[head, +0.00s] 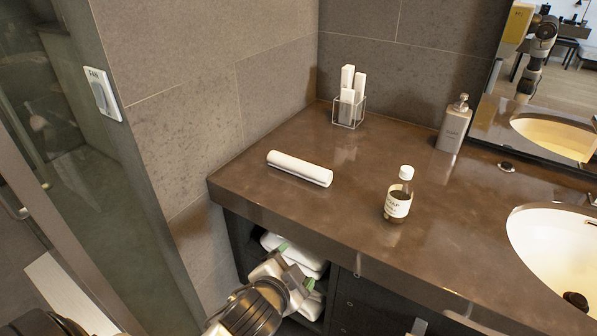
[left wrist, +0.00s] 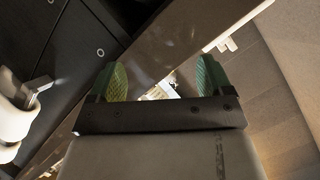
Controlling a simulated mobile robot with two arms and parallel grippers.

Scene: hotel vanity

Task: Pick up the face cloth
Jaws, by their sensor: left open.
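The face cloth looks like the white rolled cloth (head: 300,168) lying on the brown counter near its front left edge. My left gripper (head: 296,265) is in front of the counter, below its top edge, with green-padded fingers open. It is apart from the cloth, nearer the camera. In the left wrist view my left gripper (left wrist: 160,78) shows its two fingers spread, with nothing held between them. I cannot make out the cloth in that view. A pale part at the left wrist view's left edge looks like my right gripper; its fingers are unclear.
A soap bottle (head: 398,196) stands right of the cloth. A grey dispenser (head: 454,125) and sink (head: 556,246) are further right. Folded white towels (head: 296,255) lie on the shelf below. The counter's front edge (head: 330,250) overhangs my gripper.

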